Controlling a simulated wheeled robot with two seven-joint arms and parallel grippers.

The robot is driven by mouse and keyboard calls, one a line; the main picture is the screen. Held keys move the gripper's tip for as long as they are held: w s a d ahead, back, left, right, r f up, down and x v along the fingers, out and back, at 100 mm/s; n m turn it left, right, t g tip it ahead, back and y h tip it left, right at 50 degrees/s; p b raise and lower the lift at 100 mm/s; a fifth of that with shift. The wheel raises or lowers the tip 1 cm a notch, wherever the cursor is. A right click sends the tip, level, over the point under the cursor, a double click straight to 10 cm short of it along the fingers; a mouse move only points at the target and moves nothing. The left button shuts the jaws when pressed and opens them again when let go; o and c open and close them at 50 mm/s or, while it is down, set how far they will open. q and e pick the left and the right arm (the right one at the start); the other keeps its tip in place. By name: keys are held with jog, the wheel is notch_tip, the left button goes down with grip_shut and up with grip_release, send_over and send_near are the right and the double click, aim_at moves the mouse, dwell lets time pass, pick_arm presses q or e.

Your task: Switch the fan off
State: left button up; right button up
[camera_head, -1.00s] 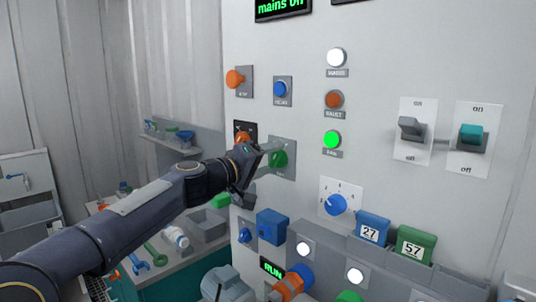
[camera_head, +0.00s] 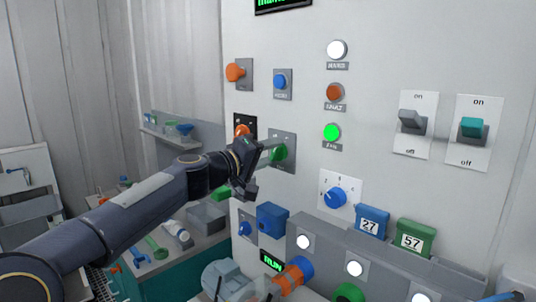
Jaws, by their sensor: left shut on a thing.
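A green rotary knob (camera_head: 279,153) sits on a grey plate on the white panel, near the middle of the view. My left gripper (camera_head: 266,150) reaches it from the left and is shut on the knob. The gripper and its fingers hide part of the knob, so its exact setting cannot be read. A green lamp (camera_head: 332,132) to the right of the knob is lit; its small label seems to read "FAN". My right gripper is not in view.
An orange knob (camera_head: 242,131) sits close behind the gripper. A blue button (camera_head: 282,82), a grey switch (camera_head: 412,122), a teal switch (camera_head: 472,128) and a blue dial (camera_head: 336,197) share the panel. A blue box (camera_head: 271,220) juts out below the gripper.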

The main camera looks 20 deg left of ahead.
pick_arm(q)
jog(key=n, duration=1.1)
jog(key=shift+f, duration=0.3)
jog(key=shift+n, duration=0.3)
jog(key=o, duration=1)
jog(key=b+v, duration=0.2)
jog(key=v, duration=0.6)
